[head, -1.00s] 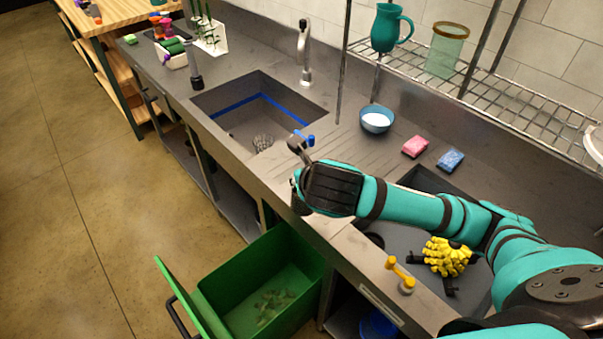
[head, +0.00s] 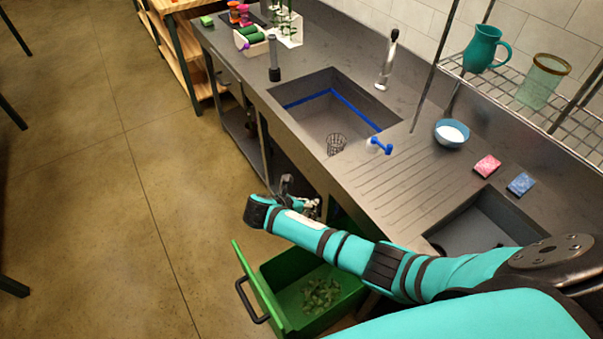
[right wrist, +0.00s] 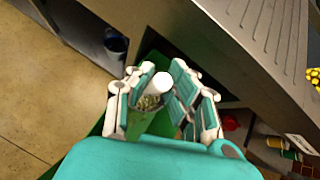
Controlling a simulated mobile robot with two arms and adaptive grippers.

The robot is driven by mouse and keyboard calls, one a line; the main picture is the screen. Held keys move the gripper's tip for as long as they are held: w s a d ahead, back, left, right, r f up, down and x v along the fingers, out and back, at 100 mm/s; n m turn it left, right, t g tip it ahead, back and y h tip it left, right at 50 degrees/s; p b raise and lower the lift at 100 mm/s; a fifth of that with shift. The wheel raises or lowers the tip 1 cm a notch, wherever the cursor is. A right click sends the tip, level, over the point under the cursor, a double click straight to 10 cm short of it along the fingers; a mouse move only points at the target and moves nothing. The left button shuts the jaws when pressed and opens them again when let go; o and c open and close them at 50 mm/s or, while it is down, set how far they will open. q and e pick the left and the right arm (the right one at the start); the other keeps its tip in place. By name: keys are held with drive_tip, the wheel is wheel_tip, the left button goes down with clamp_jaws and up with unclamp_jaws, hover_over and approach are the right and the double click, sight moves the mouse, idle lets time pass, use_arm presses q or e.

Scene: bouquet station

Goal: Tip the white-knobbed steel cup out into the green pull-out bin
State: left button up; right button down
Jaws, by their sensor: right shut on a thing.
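The white-knobbed steel cup shows in the right wrist view (right wrist: 150,103), with its white knob (right wrist: 162,85) between my fingers. My right gripper (right wrist: 158,92) is shut on it; it also shows in the head view (head: 303,197), beyond the counter's front edge and at the far side of the bin. The cup itself is mostly hidden there, and its exact tilt is hard to tell. The green pull-out bin (head: 283,270) stands open below, with green clippings inside. It also shows below the cup in the right wrist view (right wrist: 113,118). My left gripper is out of view.
The sink (head: 318,110) holds a mesh strainer (head: 336,143). The bin's front handle (head: 250,301) sticks out over clear floor.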

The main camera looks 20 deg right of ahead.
use_arm(q)
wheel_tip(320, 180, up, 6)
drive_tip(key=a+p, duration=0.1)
drive_tip(key=p, duration=0.4)
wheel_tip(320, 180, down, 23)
drive_tip(key=b, duration=2.3)
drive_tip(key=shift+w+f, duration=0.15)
use_arm(e)
drive_tip(key=s+d+f+m+t+y, duration=0.1)
drive_tip(key=s+f+m+t+y, duration=0.8)
drive_tip(key=s+f+t+y, duration=0.2)
drive_tip(key=shift+d+f+t+y, duration=0.2)
drive_tip(key=shift+f+t+y, duration=0.1)
drive_tip(key=shift+f+y, duration=1.1)
drive_tip(key=shift+s+r, duration=0.1)
